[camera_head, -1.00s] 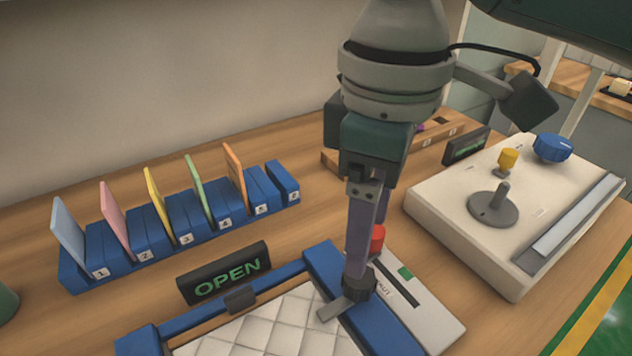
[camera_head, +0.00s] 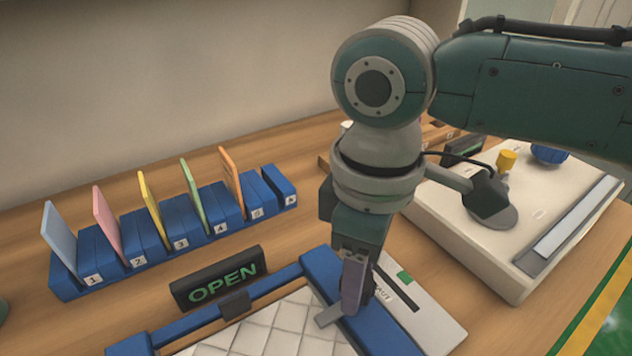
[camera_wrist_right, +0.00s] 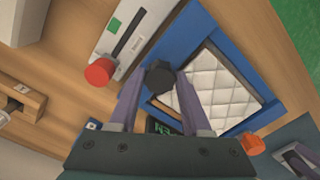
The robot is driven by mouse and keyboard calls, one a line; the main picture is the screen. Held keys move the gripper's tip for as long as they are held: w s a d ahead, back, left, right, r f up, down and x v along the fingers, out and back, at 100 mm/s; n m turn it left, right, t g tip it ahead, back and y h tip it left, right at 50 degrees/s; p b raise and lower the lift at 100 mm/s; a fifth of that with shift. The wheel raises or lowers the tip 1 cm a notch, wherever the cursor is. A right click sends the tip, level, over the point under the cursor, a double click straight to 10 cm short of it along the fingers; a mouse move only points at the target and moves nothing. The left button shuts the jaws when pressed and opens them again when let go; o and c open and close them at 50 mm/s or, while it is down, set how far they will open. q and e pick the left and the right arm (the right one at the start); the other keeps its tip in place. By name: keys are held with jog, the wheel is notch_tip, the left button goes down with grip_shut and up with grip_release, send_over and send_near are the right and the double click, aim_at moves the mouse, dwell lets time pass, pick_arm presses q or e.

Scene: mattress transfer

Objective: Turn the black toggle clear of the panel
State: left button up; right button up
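The black toggle (camera_wrist_right: 160,75) is a dark round knob on the right side of the blue frame. A grey tab (camera_head: 328,316) at its foot reaches over the edge of the white quilted panel (camera_head: 262,335). My right gripper (camera_wrist_right: 161,80) points down at the toggle, with one finger on each side of the knob. The fingers stand apart; I see no clear grip on it. In the head view the right gripper (camera_head: 356,300) hides most of the knob.
A black OPEN sign (camera_head: 220,278) stands behind the blue frame (camera_head: 380,325). A grey slider box with a red knob (camera_wrist_right: 100,70) sits close beside the toggle. A blue card rack (camera_head: 70,285) is at the left, a white console (camera_head: 480,250) at the right.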

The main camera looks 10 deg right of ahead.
grip_shut()
dwell(0.4)
jog(key=shift+r+n+p, duration=0.1)
jog(key=shift+n+p, duration=0.65)
jog(key=shift+n, duration=0.25)
jog(key=n+p, duration=0.1)
jog(key=n, duration=0.2)
jog(key=shift+n, duration=0.3)
jog(key=n+p, duration=0.1)
jog(key=n, duration=0.1)
jog(key=shift+n, duration=0.3)
jog(key=n, duration=0.3)
jog(key=shift+n, duration=0.4)
jog(key=n, duration=0.5)
jog(key=shift+n, duration=0.4)
jog(key=shift+a, duration=0.1)
